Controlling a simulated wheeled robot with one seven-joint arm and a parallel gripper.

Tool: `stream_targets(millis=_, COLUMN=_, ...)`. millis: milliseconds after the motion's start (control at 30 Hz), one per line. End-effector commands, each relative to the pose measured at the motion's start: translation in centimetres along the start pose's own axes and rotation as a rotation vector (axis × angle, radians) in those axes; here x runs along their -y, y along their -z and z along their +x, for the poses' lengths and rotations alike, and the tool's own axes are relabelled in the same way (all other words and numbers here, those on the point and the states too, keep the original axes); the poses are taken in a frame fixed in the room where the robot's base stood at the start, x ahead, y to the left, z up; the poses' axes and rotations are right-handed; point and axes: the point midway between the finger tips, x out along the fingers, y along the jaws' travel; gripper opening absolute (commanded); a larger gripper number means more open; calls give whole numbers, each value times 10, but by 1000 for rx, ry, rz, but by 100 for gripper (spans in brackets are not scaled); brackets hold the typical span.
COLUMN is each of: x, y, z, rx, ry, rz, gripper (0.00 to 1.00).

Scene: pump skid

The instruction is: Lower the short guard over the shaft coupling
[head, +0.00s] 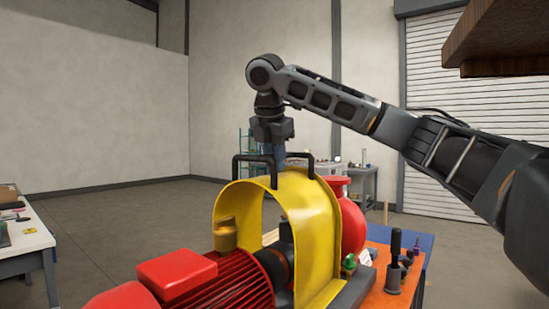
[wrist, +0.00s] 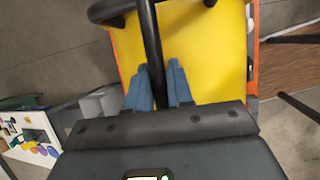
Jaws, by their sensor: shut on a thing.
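The guard (head: 322,225) is a yellow arched cover with black bar handles on top. It stands upright and spans the dark shaft coupling (head: 286,255), which shows through its open near end. My gripper (head: 276,172) is above the guard's crown, pointing down. In the wrist view my gripper (wrist: 158,82) has its blue fingers on either side of a black handle bar (wrist: 150,35), shut on it. The yellow guard (wrist: 205,50) fills the space beneath. The near side of the guard's lower edge meets or nears the dark base rail; I cannot tell if they touch.
A red finned motor (head: 210,285) is in front, with a brass-coloured cylinder (head: 226,235) beside the guard. A red pump body (head: 352,215) stands behind. Dark fittings (head: 394,265) stand on the orange base at right. A white table (head: 25,240) is at far left.

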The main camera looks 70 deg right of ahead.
Motion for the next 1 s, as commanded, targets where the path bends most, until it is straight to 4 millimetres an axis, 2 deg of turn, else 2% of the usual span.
stream_targets(millis=1000, x=17, y=34, z=81, rx=0, ry=-2, rz=-1, gripper=0)
